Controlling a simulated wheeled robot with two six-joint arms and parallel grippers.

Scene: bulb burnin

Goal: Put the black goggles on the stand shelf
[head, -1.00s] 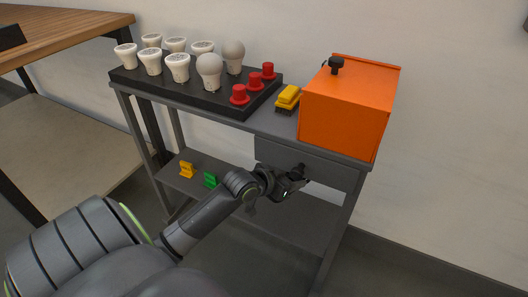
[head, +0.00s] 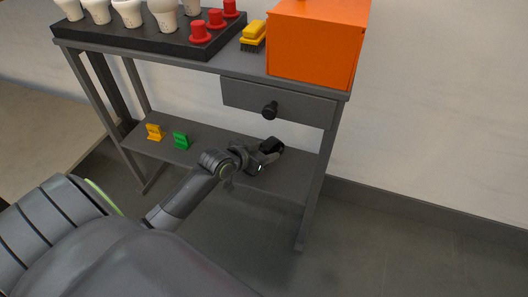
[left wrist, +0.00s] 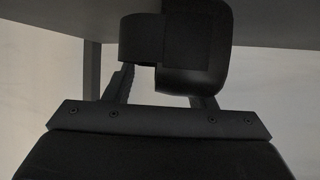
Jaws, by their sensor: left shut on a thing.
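My left gripper (head: 262,158) is shut on the black goggles (head: 272,146), just below the drawer and in front of or over the lower shelf; I cannot tell which. In the left wrist view the goggles (left wrist: 185,48) are a dark curved shape at the fingertips of my left gripper (left wrist: 160,85). The goggles look held clear of the shelf, but the gap is hard to judge. The stand shelf (head: 290,183) is the grey lower board of the stand, partly hidden by my left arm. My right gripper is not in view.
A yellow tag (head: 155,132) and a green tag (head: 181,140) stand on the shelf's left part. The drawer (head: 300,107) with its black knob (head: 270,110) is closed above. An orange box (head: 315,45), yellow brush (head: 253,36) and bulb rack (head: 130,38) are on top.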

